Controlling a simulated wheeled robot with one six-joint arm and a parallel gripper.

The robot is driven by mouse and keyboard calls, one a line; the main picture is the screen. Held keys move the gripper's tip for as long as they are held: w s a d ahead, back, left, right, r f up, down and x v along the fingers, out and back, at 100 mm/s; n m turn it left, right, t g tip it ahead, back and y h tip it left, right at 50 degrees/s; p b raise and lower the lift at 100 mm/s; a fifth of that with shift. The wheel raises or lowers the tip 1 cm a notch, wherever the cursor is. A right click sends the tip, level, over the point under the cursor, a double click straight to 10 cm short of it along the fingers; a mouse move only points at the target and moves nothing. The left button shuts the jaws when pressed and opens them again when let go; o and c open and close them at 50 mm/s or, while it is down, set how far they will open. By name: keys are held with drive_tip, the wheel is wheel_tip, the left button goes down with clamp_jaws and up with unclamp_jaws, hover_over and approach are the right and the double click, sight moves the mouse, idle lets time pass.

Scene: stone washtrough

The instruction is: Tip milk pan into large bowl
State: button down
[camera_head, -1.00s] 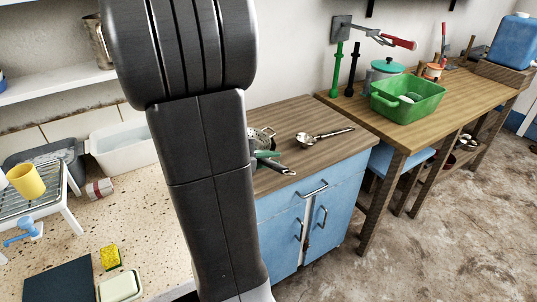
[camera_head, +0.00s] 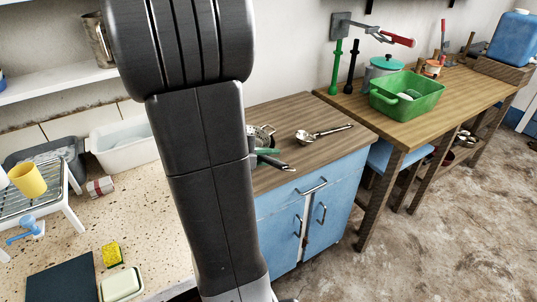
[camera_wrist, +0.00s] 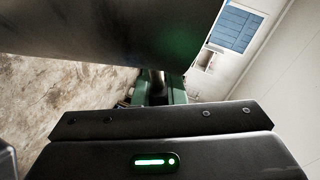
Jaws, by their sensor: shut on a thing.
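The milk pan (camera_wrist: 120,35) fills the upper left of the wrist view as a dark grey metal body with a faint green sheen. Its handle (camera_wrist: 156,82) runs down from it into my gripper (camera_wrist: 158,92), which is shut on it between green-sided fingers. In the head view my arm hides most of the gripper and pan; only a green and dark piece shows past the arm's right edge, above the wooden counter. I cannot make out the large bowl in either view. I cannot tell how far the pan is tilted.
A metal colander (camera_head: 262,135) and a metal ladle (camera_head: 322,133) lie on the wooden-topped blue cabinet (camera_head: 325,215). A green tub (camera_head: 407,98) stands on the bench behind. At left are a yellow cup (camera_head: 29,180), a white basin (camera_head: 122,146) and a sponge (camera_head: 112,253).

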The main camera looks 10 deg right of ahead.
drive_tip(key=p, duration=0.2)
drive_tip(key=r+p, duration=0.1)
drive_tip(key=shift+w+d+n+g+y+p, duration=0.25)
drive_tip(key=shift+w+n+g+y+p, duration=0.05)
drive_tip(key=shift+g+y+p, duration=0.1)
drive_tip(key=shift+w+p, duration=0.15)
drive_tip(key=shift+p, duration=0.35)
drive_tip(key=shift+d+r+p, duration=0.1)
drive_tip(key=shift+p, duration=0.2)
drive_tip(key=w+g+y+p, duration=0.1)
drive_tip(key=p, duration=0.4)
drive_tip(key=shift+d+r+n, duration=0.35)
drive_tip(key=shift+n, duration=0.05)
drive_tip(key=shift+d+f+y+p, duration=0.1)
drive_tip(key=shift+f+y+p, duration=0.05)
drive_tip(key=shift+y+p, duration=0.3)
